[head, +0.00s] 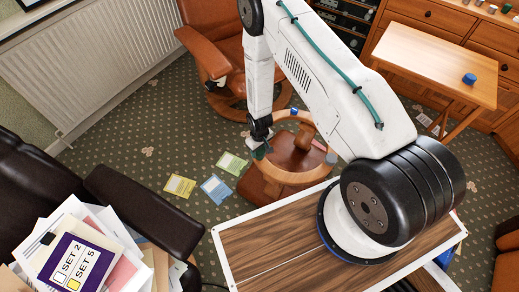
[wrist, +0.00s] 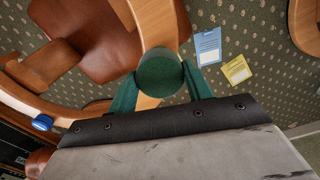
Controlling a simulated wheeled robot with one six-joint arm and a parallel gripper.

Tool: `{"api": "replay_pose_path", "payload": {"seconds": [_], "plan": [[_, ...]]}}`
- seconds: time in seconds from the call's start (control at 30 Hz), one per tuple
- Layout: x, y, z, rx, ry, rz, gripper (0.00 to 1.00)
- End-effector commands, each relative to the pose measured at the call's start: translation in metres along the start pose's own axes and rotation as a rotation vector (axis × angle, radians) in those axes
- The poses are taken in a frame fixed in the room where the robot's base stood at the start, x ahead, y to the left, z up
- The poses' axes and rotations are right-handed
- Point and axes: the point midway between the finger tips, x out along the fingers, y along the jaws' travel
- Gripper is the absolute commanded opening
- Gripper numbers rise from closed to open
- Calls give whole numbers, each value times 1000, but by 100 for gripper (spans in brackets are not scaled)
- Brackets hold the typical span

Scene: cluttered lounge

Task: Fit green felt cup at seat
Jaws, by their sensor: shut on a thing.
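My gripper (wrist: 160,88) has its two teal fingers either side of a round dark green felt cup (wrist: 160,72), and is shut on it. In the head view my gripper (head: 261,150) hangs at the left edge of an upturned footstool's wooden ring (head: 292,178). In the wrist view the cup covers part of the ring (wrist: 160,22). I cannot tell whether the cup touches the wood, and any seat beneath it is hidden. A blue cup (wrist: 42,123) sits on the ring's far side, and a grey cup (head: 331,157) is at its right.
A green card (head: 232,163), a yellow card (head: 180,186) and a blue card (head: 216,189) lie on the carpet left of the footstool. A brown leather chair (head: 225,65) stands behind. A wooden table (head: 435,60) at right bears a blue cylinder (head: 469,79).

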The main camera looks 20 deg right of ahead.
Motion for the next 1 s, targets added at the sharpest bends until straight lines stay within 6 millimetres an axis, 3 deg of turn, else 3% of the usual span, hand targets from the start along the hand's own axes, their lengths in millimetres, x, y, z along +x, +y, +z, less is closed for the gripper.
{"api": "replay_pose_path", "payload": {"seconds": [1.0], "plan": [[18, 0, 0, 0, 0, 0, 29]]}}
